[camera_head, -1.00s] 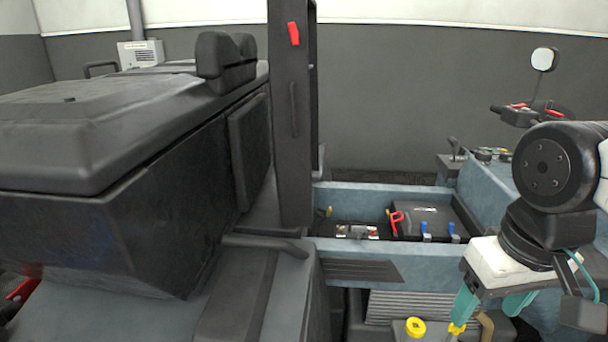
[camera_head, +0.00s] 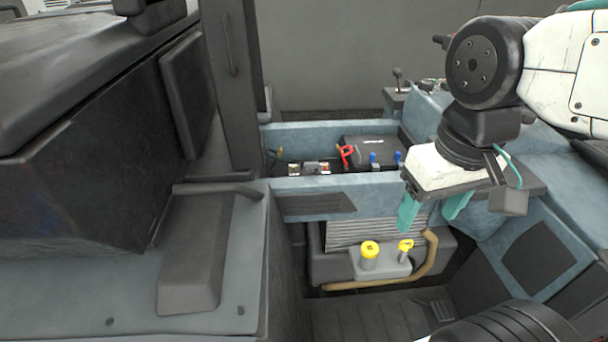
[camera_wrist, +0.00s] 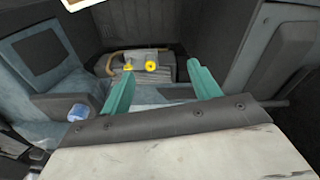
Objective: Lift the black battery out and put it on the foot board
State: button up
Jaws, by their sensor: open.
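The black battery (camera_head: 370,152) sits in a blue-walled compartment (camera_head: 335,188) in the head view, right of centre. A red clamp and blue terminals show on and beside it. My gripper (camera_head: 430,215) is open and empty, in front of and to the right of the battery, its teal fingers pointing down. In the wrist view the open fingers (camera_wrist: 160,85) frame the yellow caps; the battery cannot be made out there. The foot board (camera_head: 370,318) appears to be the dark ribbed floor at the bottom of the head view.
Below the compartment stand a finned block (camera_head: 365,232), yellow caps (camera_head: 369,250) and a tan hose (camera_head: 425,265). A dark upright post (camera_head: 230,90) and bulky body panels fill the left. Blue side panels (camera_head: 545,250) border the right.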

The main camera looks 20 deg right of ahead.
jog(key=shift+c, duration=0.3)
jog(key=w+r+m, duration=0.1)
jog(key=w+m, duration=0.1)
jog(key=w, duration=0.3)
jog(key=w+r+m, duration=0.2)
jog(key=w, duration=0.4)
jog(key=w+r+m+g, duration=0.1)
jog(key=w, duration=0.4)
jog(key=shift+w+a+r+m, duration=0.15)
jog(key=shift+w+r+m, duration=0.1)
jog(key=shift+r+m, duration=0.15)
jog(key=shift+c, duration=0.5)
jog(key=m+g, duration=0.3)
jog(key=m, duration=1.1)
send_over(294, 170)
jog(key=w+d, duration=0.4)
jog(key=d, duration=0.1)
jog(key=w+f+x, duration=0.1)
jog(key=w+x, duration=0.2)
jog(key=x, duration=0.9)
jog(key=w+x, duration=0.2)
jog(key=x, duration=1.5)
jog(key=shift+s+d+f, duration=0.1)
jog(key=shift+s+f, duration=0.05)
jog(key=shift+s, duration=0.15)
jog(key=shift+s+f, duration=0.1)
jog(key=shift+f, duration=0.5)
grip_shut()
